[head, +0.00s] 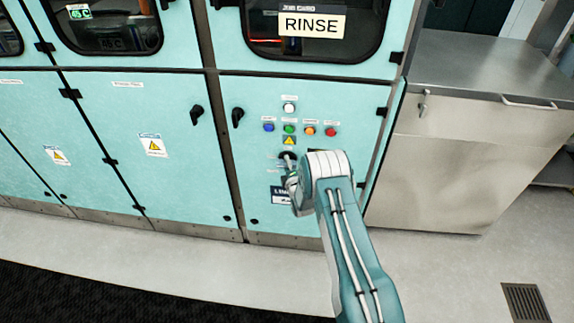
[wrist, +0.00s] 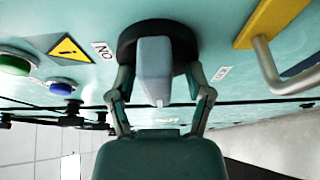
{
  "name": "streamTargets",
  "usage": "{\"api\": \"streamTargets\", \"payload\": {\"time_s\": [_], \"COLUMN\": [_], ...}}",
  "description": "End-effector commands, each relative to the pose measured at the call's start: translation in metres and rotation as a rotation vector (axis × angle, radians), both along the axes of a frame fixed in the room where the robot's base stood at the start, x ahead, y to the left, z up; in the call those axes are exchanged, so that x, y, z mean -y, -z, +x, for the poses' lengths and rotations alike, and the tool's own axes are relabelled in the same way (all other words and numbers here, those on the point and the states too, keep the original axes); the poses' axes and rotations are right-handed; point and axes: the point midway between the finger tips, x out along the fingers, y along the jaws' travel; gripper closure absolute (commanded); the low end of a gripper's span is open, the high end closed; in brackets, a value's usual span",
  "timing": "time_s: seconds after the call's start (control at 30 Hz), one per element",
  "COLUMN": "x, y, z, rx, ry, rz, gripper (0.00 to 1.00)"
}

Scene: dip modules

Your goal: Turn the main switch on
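The main switch (head: 287,154) is a dark round knob on the turquoise cabinet panel, below a yellow warning triangle; my gripper partly hides it in the head view. In the wrist view, the switch's black round base (wrist: 127,42) carries a grey-blue bar handle (wrist: 155,65). My gripper (wrist: 159,82) is open, with one finger on each side of the handle and visible gaps between. An ON label (wrist: 103,50) appears upside down left of the base, and a small label (wrist: 221,73), too small to read, is on the right. In the head view, my gripper (head: 290,174) is right at the switch.
Above the switch are blue, green (head: 289,129), orange and red buttons and a white one. A black door handle (head: 238,117) is to the left. In the wrist view, a yellow plate (wrist: 268,22) with a bent grey rod (wrist: 268,65) sits close on the right.

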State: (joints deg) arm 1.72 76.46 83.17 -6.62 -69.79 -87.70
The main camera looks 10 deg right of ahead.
Motion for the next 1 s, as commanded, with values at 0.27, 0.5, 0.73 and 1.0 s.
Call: {"api": "streamTargets", "payload": {"time_s": [0.27, 0.5, 0.73, 1.0], "x": [-0.0003, -0.0008, -0.0010, -0.0017], "y": [0.0006, 0.0019, 0.0039, 0.0050], "z": [-0.0002, -0.0005, -0.0011, -0.0010], "rx": [-0.001, 0.001, 0.025, 0.090], "ry": [-0.001, -0.002, -0.002, -0.002], "rz": [0.000, 0.013, 0.099, 0.307], "gripper": [1.00, 1.00, 1.00, 1.00]}}
